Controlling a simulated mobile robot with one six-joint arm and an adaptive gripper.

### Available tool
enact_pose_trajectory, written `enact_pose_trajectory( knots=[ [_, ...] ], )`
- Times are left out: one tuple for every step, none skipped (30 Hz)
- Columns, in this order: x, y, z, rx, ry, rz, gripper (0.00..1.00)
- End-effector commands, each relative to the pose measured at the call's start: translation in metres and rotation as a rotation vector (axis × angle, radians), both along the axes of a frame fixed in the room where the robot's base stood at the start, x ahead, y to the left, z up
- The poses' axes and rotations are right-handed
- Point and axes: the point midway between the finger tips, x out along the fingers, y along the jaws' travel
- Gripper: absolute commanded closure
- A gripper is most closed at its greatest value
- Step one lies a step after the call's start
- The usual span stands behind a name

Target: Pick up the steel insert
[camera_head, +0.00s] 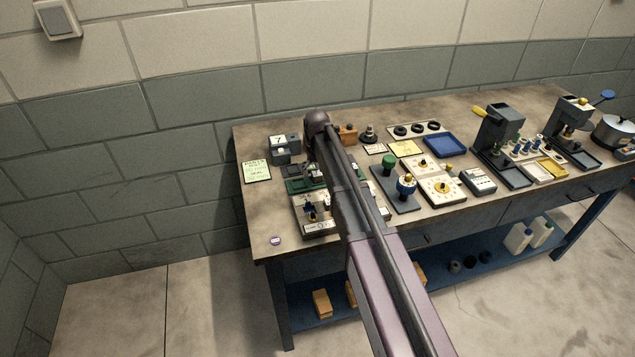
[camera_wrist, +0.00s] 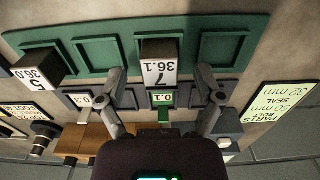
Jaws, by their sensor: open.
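My gripper (camera_wrist: 162,76) is open in the wrist view, with its two fingers apart on either side of a dark block (camera_wrist: 160,50) labelled 7 and 36.1. The block stands at the green slotted tray (camera_wrist: 98,52); I cannot tell whether the fingers touch it. Another dark block (camera_wrist: 36,66), labelled 5 and 36.0, is at the left end of the tray. No label names the steel insert, so I cannot tell for certain which block it is. In the head view my arm hides the gripper and part of the green tray (camera_head: 293,187).
Grey pieces labelled 0.3 (camera_wrist: 82,100) and 0.1 (camera_wrist: 162,98) lie beside the tray. A pale green parts sheet (camera_wrist: 281,106) lies to the right. The workbench (camera_head: 255,215) also carries a blue tray (camera_head: 445,145) and presses (camera_head: 500,135). Its front left corner is mostly clear.

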Motion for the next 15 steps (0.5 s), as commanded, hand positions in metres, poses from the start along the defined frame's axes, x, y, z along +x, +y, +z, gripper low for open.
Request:
enact_pose_trajectory(
  knots=[
    [0.0, -0.0001, -0.0069, 0.0, 0.0, 0.0, 0.14],
    [0.0, -0.0001, -0.0084, 0.0, 0.0, 0.0, 0.14],
    [0.0001, -0.0002, -0.01, 0.0, 0.0, 0.0, 0.14],
    [0.0001, -0.0002, -0.011, 0.0, 0.0, 0.0, 0.14],
    [0.0001, -0.0002, -0.0118, 0.0, 0.0, 0.0, 0.14],
    [0.0001, -0.0002, -0.0125, 0.0, 0.0, 0.0, 0.14],
    [0.0001, -0.0002, -0.0128, 0.0, 0.0, 0.0, 0.14],
    [0.0001, -0.0002, -0.013, 0.0, 0.0, 0.0, 0.14],
    [0.0001, -0.0002, -0.013, 0.0, 0.0, 0.0, 0.14],
    [0.0001, -0.0002, -0.0129, 0.0, 0.0, 0.0, 0.14],
    [0.0001, -0.0002, -0.0128, 0.0, 0.0, 0.0, 0.14],
    [0.0001, -0.0002, -0.0126, 0.0, 0.0, 0.0, 0.14],
    [0.0001, -0.0002, -0.0125, 0.0, 0.0, 0.0, 0.14],
    [0.0001, -0.0002, -0.0124, 0.0, 0.0, 0.0, 0.14],
    [0.0001, -0.0002, -0.0124, 0.0, 0.0, 0.0, 0.14]
  ],
)
